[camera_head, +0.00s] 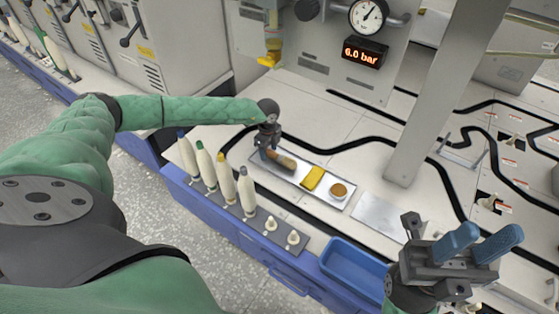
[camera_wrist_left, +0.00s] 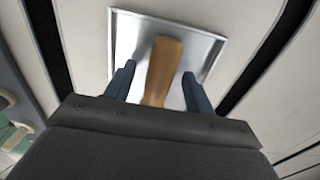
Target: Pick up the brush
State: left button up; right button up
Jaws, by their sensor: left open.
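The brush (camera_head: 281,160) lies at the left end of a shallow metal tray (camera_head: 312,204); its wooden handle shows in the left wrist view (camera_wrist_left: 162,66). My left gripper (camera_head: 266,156) is over the tray's left end at the brush. In the left wrist view my left gripper (camera_wrist_left: 158,88) is open, with one finger on each side of the handle and gaps between. The brush's other end is hidden below the gripper body there. My right gripper (camera_head: 480,242) is at the lower right, away from the brush, with its two blue fingers apart and nothing between them.
A yellow sponge (camera_head: 313,178) and a round tan-topped item (camera_head: 338,190) share the tray. Several bobbins, one yellow-topped (camera_head: 226,178), stand on a rack left of it. A metal plate (camera_head: 378,215) and a blue bin (camera_head: 353,271) are to the right. A grey post (camera_head: 440,90) rises behind.

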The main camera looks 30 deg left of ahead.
pick_arm(q)
jog(key=shift+f, duration=0.25)
jog(key=c, duration=1)
jog(key=shift+r, duration=0.1)
jog(key=shift+c, duration=0.2)
